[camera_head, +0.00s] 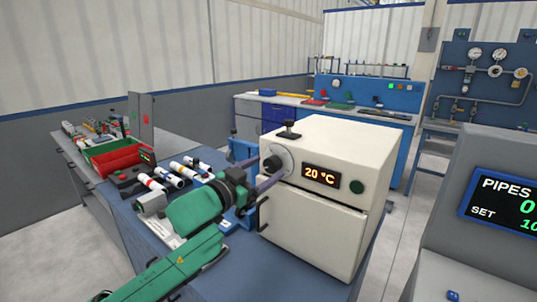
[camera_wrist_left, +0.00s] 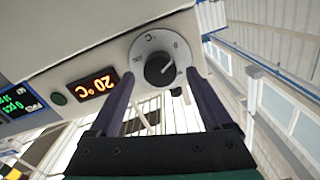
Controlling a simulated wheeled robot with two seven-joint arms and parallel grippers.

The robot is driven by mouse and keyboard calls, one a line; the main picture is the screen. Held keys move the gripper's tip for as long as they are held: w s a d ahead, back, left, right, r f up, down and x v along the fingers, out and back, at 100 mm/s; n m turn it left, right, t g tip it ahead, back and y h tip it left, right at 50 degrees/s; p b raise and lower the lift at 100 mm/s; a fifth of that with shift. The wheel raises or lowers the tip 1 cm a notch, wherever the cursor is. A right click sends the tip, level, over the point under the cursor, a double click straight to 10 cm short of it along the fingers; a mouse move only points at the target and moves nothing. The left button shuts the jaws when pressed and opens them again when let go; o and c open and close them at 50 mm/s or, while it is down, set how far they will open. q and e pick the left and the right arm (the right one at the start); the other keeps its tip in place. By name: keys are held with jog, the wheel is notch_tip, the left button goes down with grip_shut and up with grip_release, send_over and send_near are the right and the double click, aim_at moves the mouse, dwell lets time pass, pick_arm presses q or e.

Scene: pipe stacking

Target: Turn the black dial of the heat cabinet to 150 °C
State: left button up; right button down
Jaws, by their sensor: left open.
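The cream heat cabinet (camera_head: 318,226) stands on the blue bench, its door shut and its display (camera_head: 320,176) reading 20 °C. Its black dial (camera_head: 272,163) sits on a pale round scale plate at the upper left of the front. In the left wrist view the dial (camera_wrist_left: 159,69) shows a white pointer line, with the display (camera_wrist_left: 97,87) upside down beside it. My left gripper (camera_head: 269,172) is open, its two dark fingers in front of the dial. In the wrist view the left gripper (camera_wrist_left: 161,78) has one finger on each side of the dial, apart from it. My right gripper is not in view.
A green button (camera_head: 357,187) is right of the display, and a door handle (camera_head: 262,213) is below. A black knobbed fitting (camera_head: 288,130) stands on the cabinet top. Pipes (camera_head: 168,174) and a red bin (camera_head: 115,162) lie left. A grey console (camera_head: 480,220) stands right.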

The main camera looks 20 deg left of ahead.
pick_arm(q)
jog(key=shift+x, duration=1.1)
grip_shut()
